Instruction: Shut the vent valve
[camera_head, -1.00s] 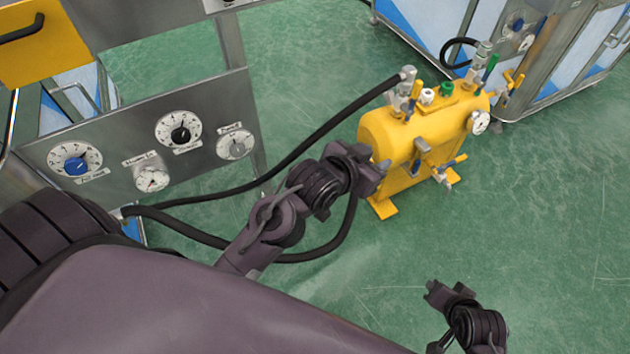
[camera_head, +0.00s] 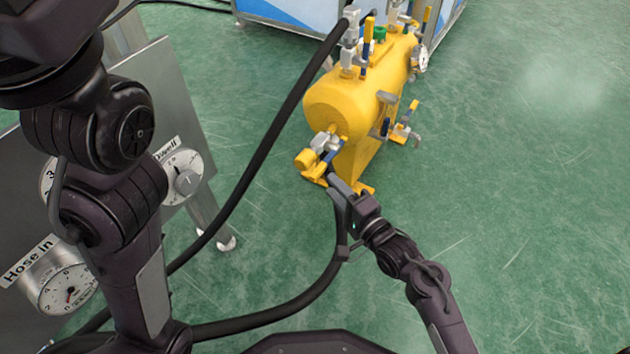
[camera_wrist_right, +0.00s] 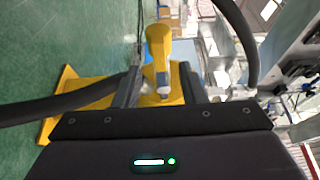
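A yellow tank (camera_head: 335,105) stands on the green floor in the head view, with several small valves on its top, side and near end. I cannot tell by a label which is the vent valve. My right gripper (camera_head: 333,182) is at the near-end valve (camera_head: 320,150), which has grey, blue and yellow parts. In the right wrist view, the fingers of my right gripper (camera_wrist_right: 157,88) stand apart on either side of a yellow part with a pale tip (camera_wrist_right: 158,60). I see no clear contact. My left arm rises at the left of the head view; its fingers are not visible.
A black hose (camera_head: 275,130) runs from the tank's top down past the left. Another hose loop (camera_head: 300,300) passes near my right wrist. A steel panel with dials (camera_head: 185,182) stands at left. The floor at right is clear.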

